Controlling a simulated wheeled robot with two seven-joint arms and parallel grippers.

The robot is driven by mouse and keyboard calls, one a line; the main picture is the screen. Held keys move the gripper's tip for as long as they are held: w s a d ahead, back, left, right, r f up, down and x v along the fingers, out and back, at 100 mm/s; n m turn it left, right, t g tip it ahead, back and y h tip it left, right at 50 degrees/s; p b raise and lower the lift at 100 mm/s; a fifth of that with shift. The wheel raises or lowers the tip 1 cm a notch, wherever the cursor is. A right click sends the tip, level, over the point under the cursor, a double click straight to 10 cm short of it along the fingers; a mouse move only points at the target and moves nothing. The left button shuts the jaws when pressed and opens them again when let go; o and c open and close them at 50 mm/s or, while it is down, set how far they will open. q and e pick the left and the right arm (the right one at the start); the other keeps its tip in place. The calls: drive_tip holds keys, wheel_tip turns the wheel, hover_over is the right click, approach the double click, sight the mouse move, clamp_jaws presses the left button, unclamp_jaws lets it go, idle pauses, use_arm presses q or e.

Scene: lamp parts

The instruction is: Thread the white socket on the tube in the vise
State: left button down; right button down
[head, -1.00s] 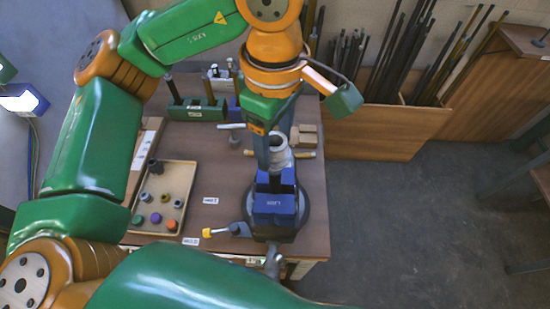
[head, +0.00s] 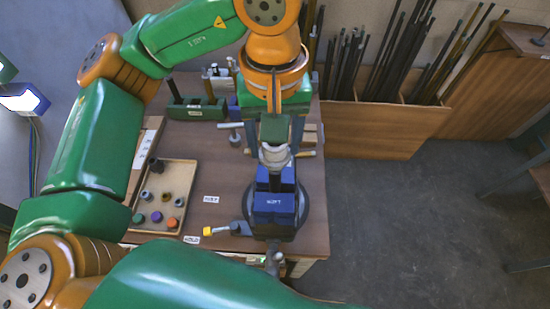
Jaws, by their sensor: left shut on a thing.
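My left gripper (head: 275,147) reaches down from the top of the head view and is shut on the white socket (head: 275,160). The socket is a pale ring-like piece, held just above the far end of the blue vise (head: 274,204). The vise stands on a dark round base at the front right of the table. I cannot tell whether the socket touches the tube. My right gripper is out of view.
A wooden tray (head: 153,222) with several small coloured caps and sockets lies left of the vise on the table (head: 222,184). A green rack (head: 194,112) stands behind. Bins of rods stand at the back right; the floor there is clear.

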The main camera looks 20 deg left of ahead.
use_arm(q)
drive_tip(key=m, duration=0.5)
drive_tip(key=shift+f+m, duration=0.1)
drive_tip(key=shift+m, duration=0.2)
drive_tip(key=shift+c, duration=0.2)
unclamp_jaws()
drive_tip(key=shift+w, duration=0.1)
